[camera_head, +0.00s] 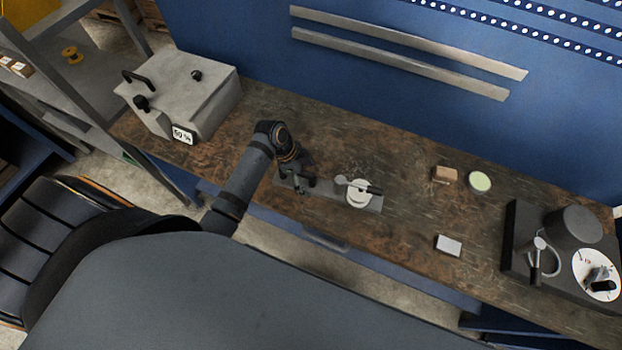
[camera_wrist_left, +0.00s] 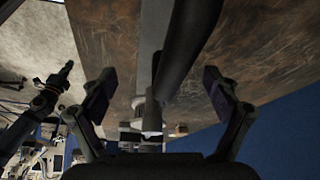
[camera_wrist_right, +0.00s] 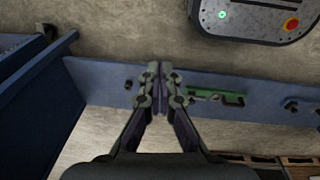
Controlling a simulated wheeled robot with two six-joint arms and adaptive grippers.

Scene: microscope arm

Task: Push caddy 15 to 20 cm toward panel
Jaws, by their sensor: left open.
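A grey strip, probably the same base, shows in the left wrist view (camera_wrist_left: 145,45). My left gripper (camera_head: 298,186) is over its left end. In the left wrist view its fingers (camera_wrist_left: 160,90) are spread apart, with a dark round bar between them in the picture; contact cannot be told. My right gripper (camera_wrist_right: 157,68) has its fingers together, empty, above the floor. The blue panel (camera_head: 400,75) rises behind the bench.
A grey box (camera_head: 205,85) stands at the bench's left end. To the right are a tan block (camera_head: 445,174), a pale green round dish (camera_head: 479,181), a white block (camera_head: 448,245) and a dark stand (camera_head: 520,235). Bench between the caddy and panel is clear.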

